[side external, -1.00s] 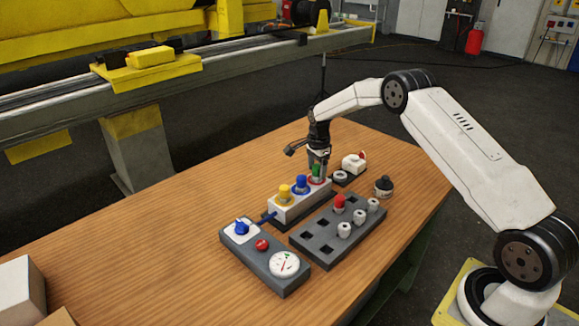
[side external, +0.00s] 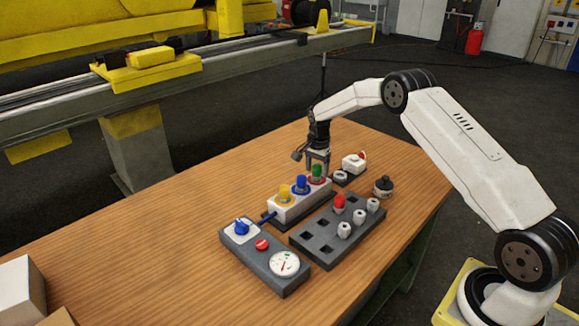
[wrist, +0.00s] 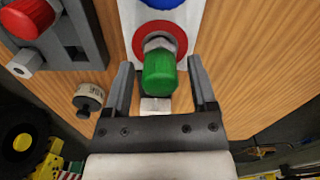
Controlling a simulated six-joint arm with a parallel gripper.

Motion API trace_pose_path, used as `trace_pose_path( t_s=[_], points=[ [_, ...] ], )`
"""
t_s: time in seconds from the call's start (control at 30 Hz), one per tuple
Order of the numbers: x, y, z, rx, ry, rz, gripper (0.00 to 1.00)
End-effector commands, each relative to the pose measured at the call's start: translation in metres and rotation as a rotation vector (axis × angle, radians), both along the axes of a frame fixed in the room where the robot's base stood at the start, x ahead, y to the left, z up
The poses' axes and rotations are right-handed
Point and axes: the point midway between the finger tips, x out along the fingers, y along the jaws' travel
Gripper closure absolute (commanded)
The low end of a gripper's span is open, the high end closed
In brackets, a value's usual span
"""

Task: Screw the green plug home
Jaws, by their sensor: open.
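The green plug (side external: 316,171) stands in the red-ringed port at the right end of the white block (side external: 290,208). The wrist view shows the plug's green cap (wrist: 159,72) with a pale metal hex collar under it, inside the red ring (wrist: 160,38). My gripper (side external: 318,160) is at the plug. In the wrist view my gripper (wrist: 160,82) is open, with one finger on each side of the cap and a gap to both. How deep the plug sits is hard to tell.
Yellow (side external: 285,193) and blue (side external: 301,184) plugs stand in the same block. A grey tray (side external: 315,250) holds a red plug and several pale pieces. A grey gauge panel (side external: 264,256) is at the front left. A black knobbed piece (side external: 383,186) and a small white box (side external: 353,162) are nearby.

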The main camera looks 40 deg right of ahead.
Motion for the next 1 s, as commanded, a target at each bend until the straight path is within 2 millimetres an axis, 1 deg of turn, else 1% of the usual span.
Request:
trace_pose_path(
  t_s=[1.0],
  points=[
    [0.0, 0.0, 0.0, 0.0, 0.0, 0.781, 0.26]
  ],
)
